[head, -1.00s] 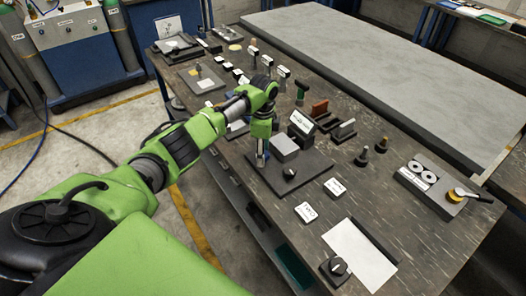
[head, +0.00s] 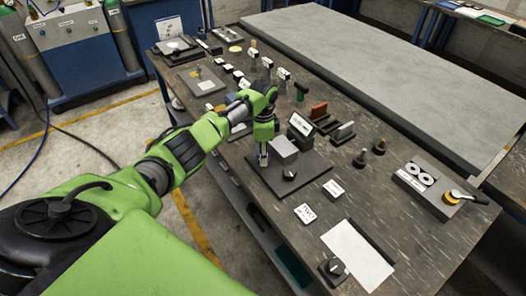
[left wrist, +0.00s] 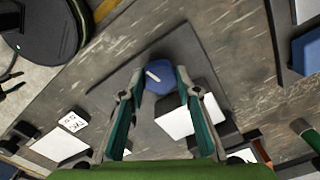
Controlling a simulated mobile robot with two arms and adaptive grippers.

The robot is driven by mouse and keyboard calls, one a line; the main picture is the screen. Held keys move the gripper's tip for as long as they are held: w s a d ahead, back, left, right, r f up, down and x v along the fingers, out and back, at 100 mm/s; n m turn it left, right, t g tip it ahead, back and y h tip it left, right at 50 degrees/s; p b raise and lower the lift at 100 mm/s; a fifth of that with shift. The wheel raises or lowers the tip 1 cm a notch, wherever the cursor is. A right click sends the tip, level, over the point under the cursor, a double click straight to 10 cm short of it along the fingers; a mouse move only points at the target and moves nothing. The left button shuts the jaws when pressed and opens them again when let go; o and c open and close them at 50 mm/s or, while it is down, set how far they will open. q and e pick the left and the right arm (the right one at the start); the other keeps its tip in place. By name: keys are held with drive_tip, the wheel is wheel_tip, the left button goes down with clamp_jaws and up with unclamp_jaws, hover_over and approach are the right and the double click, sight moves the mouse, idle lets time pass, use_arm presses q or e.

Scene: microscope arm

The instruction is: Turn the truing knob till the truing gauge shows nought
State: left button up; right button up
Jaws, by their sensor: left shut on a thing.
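My left gripper (head: 263,160) is lowered over the near left part of a dark base plate (head: 312,172). In the left wrist view its two fingers (left wrist: 160,84) are closed on a blue round knob (left wrist: 158,78) with a white pointer mark. The fingers hide this knob in the head view. A grey block (head: 284,149) stands on the plate beside the gripper. Behind it is a tilted dark-framed panel (head: 301,125), probably the gauge; its small markings are unreadable. A black knob (head: 289,174) sits at the plate's near right. My right gripper is not in view.
Two white label cards (head: 305,213) (head: 334,188) lie right of the plate. Several small stands crowd the far side.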

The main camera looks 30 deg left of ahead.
use_arm(q)
drive_tip(key=n+p, duration=0.2)
drive_tip(key=n, duration=0.1)
drive_tip(key=shift+r+n, duration=0.1)
drive_tip(key=shift+n, duration=0.3)
drive_tip(key=n+p, duration=0.2)
drive_tip(key=n, duration=0.2)
drive_tip(key=shift+n, duration=0.3)
drive_tip(key=n+p, duration=0.1)
drive_tip(key=n, duration=0.2)
drive_tip(key=shift+n, duration=0.3)
drive_tip(key=shift+n+p, duration=0.75)
drive_tip(key=shift+n, duration=1.15)
drive_tip(key=o, duration=1.1)
